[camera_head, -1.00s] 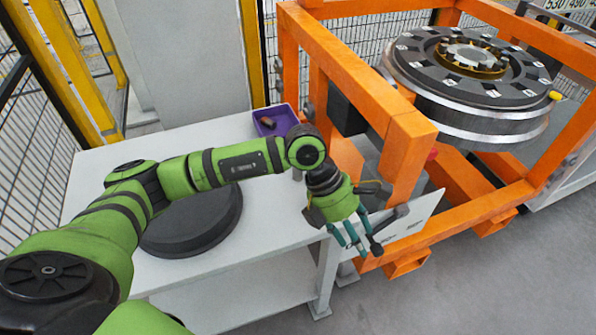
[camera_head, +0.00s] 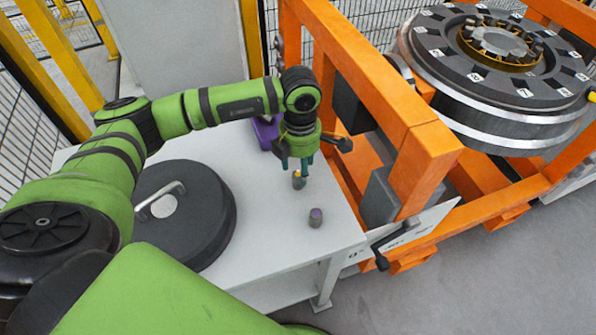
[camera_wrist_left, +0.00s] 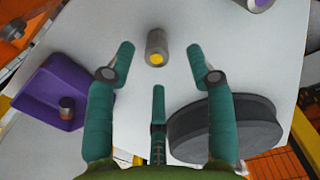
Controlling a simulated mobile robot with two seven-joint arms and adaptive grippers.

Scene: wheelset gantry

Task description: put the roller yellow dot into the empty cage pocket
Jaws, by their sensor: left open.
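The roller with the yellow dot (camera_head: 299,181) stands on the white table, a small grey cylinder. In the left wrist view the roller (camera_wrist_left: 156,47) shows its yellow end, ahead of and between the fingertips, not held. My left gripper (camera_head: 296,160) points down above the roller, open and empty; its teal fingers also show in the left wrist view (camera_wrist_left: 162,70). The wheelset's bearing (camera_head: 500,42), with a yellow cage ring (camera_head: 472,50) and rollers, sits in the orange gantry. I cannot tell which cage pocket is empty. My right gripper is not in view.
A second roller with a purple top (camera_head: 316,217) stands near the table's right edge. A purple tray (camera_head: 266,131) lies behind the gripper; one roller in it shows in the wrist view (camera_wrist_left: 67,108). A black round lid (camera_head: 205,235) fills the table's left. The orange gantry frame (camera_head: 425,150) rises at right.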

